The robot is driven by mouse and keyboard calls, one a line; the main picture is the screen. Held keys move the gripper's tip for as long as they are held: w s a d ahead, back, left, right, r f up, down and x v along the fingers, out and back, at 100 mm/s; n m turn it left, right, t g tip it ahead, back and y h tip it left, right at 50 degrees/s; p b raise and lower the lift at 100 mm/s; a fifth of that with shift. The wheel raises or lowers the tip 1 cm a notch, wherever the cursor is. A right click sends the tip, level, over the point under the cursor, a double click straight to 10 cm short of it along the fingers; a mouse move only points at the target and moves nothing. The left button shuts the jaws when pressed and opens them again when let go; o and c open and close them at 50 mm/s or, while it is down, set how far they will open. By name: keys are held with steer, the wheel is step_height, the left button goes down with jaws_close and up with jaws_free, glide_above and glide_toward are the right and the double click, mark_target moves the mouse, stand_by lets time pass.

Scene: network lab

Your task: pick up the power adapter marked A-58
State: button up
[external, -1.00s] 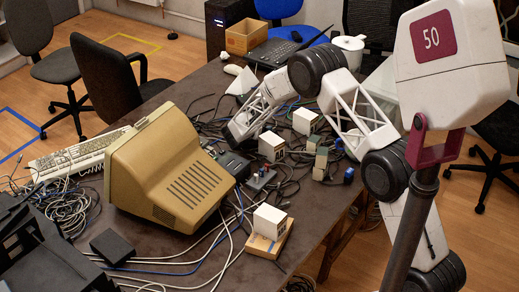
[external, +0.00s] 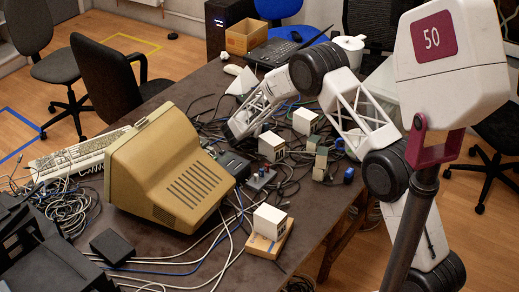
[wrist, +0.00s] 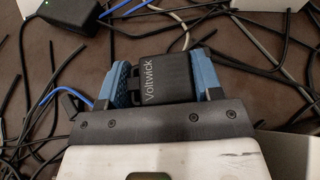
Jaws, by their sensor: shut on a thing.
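My gripper (wrist: 163,84) has blue finger pads and is shut on a black power adapter (wrist: 165,71) in the wrist view. The adapter's upper face reads "Voltwick"; no A-58 mark can be read on it. The adapter sits between the two pads, with dark cables and the brown table beyond it. Its height above the table cannot be told. In the external view my arm's end reaches down among the cables behind the beige monitor (external: 175,175). The fingers and the held adapter are too small and hidden to make out there.
Tangled cables cover the table around my gripper. White boxes stand nearby (external: 272,146), with another on a tan base (external: 270,221) at the front. A black box with a green light (wrist: 58,14) lies at upper left in the wrist view. A white pot (external: 348,48) stands farther back.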

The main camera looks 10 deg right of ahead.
step_height(320, 180, up, 9)
steer(key=shift+f, duration=0.1)
stand_by(0.4)
